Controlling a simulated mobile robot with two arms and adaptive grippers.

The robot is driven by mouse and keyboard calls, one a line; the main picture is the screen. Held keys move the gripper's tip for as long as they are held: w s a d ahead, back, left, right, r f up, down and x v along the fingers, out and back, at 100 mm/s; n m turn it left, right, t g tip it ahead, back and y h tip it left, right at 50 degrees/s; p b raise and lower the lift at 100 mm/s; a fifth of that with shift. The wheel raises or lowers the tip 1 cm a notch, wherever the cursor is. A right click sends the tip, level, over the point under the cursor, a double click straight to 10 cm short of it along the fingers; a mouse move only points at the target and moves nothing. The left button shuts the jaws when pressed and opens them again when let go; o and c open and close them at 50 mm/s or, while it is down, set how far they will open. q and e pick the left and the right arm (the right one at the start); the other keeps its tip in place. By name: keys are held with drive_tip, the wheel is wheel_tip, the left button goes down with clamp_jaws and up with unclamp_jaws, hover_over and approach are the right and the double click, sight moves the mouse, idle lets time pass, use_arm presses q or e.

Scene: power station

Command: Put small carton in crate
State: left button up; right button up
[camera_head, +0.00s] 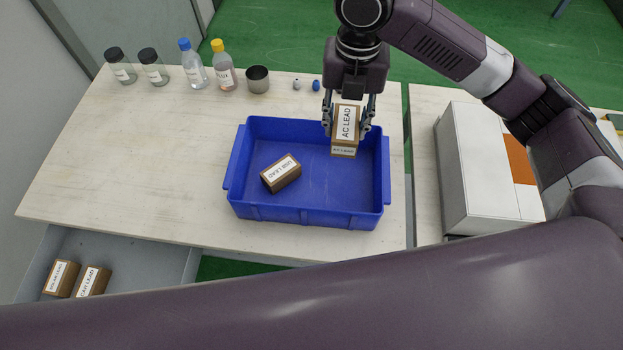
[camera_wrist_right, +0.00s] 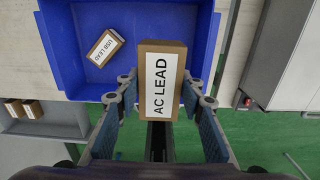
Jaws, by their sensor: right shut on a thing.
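A small brown carton labelled AC LEAD (camera_head: 345,128) is held between the fingers of my right gripper (camera_head: 347,118), over the right part of the blue crate (camera_head: 300,214). The carton also shows in the right wrist view (camera_wrist_right: 160,85), with a gripper finger on each side. Two more cartons (camera_head: 62,277) (camera_head: 93,282) sit in an open drawer at lower left. My left gripper is not in view.
A white box (camera_head: 485,160) stands right of the crate. The table left of the crate is clear.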

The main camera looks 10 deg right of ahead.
drive_tip(key=shift+f, duration=0.4)
wheel_tip(320, 180, down, 14)
drive_tip(key=shift+f+p, duration=0.25)
drive_tip(key=shift+p, duration=0.55)
drive_tip(key=shift+f, duration=2.35)
drive_tip(key=shift+f, duration=0.1)
drive_tip(key=o, duration=1.2)
drive_tip(key=shift+r+b, duration=0.7)
drive_tip(key=shift+r, duration=5.45)
